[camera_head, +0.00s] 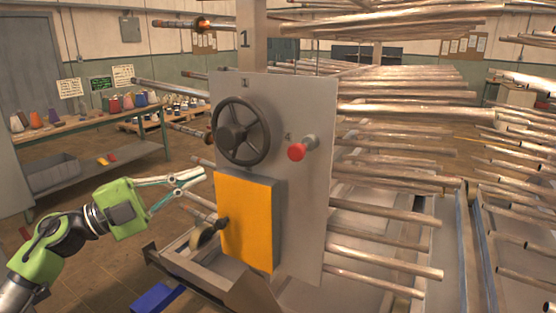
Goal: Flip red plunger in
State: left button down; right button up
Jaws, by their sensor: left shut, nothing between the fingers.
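The red plunger (297,152) sticks out of the upright grey panel (315,200), at the panel's right side. It has a red round tip on a grey shaft that runs back to the panel. My left gripper (204,176), on a green and black arm from the left, is shut and empty. In the picture it lies left of the panel's edge, below the handwheel and well left of the plunger; its depth to the panel is hard to tell. My right gripper is not in view.
Metal tubes (400,112) fill racks behind and right. A workbench (90,125) stands at the left. A blue object (157,298) lies low in front.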

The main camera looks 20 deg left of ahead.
pick_arm(q)
jog(key=s+d+r+m+g+h, duration=0.1)
jog(key=s+d+r+m+g, duration=0.3)
jog(key=s+d+m+g, duration=0.1)
jog(key=s+d+m, duration=0.1)
jog(key=s+d, duration=0.1)
jog(key=shift+s+d+r, duration=0.2)
jog(key=shift+s+d, duration=0.05)
jog(key=shift+d, duration=0.1)
jog(key=p, duration=0.7)
send_near(301, 156)
jog(key=d, duration=0.4)
jog(key=w, duration=0.1)
jog(key=w+d+p, duration=0.1)
jog(key=w, duration=0.1)
jog(key=shift+r, duration=0.1)
